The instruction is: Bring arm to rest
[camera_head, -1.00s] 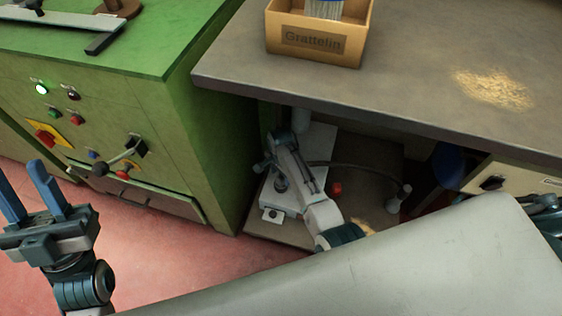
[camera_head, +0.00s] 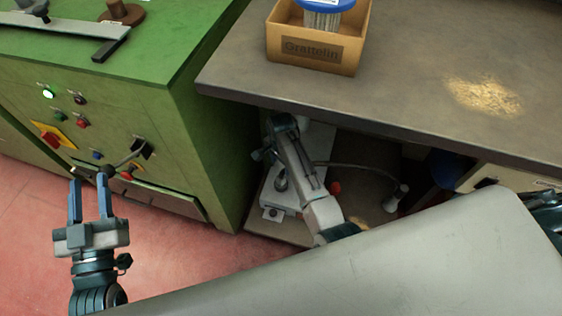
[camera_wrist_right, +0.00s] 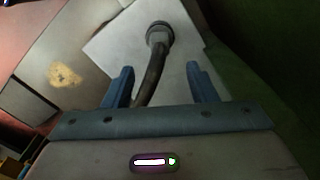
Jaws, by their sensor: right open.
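My left gripper (camera_head: 90,190) is at the lower left of the head view, in front of the green cabinet. Its two blue fingers point up and stand apart, with nothing between them. My right gripper (camera_wrist_right: 161,82) shows in the right wrist view, its blue fingers apart. Beyond the fingers is a white panel (camera_wrist_right: 112,45) with a dark hose (camera_wrist_right: 152,75) running from a round fitting; the hose passes behind the gripper. I see no object clamped in it. In the head view, a pale jointed arm link (camera_head: 322,212) reaches under the workbench.
The green cabinet (camera_head: 185,125) with buttons and a lever stands at left. The grey workbench (camera_head: 420,90) carries a Grattelin box (camera_head: 318,50) and a sawdust patch (camera_head: 483,97). A large pale surface fills the lower right. Red floor (camera_head: 165,245) is open near my left gripper.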

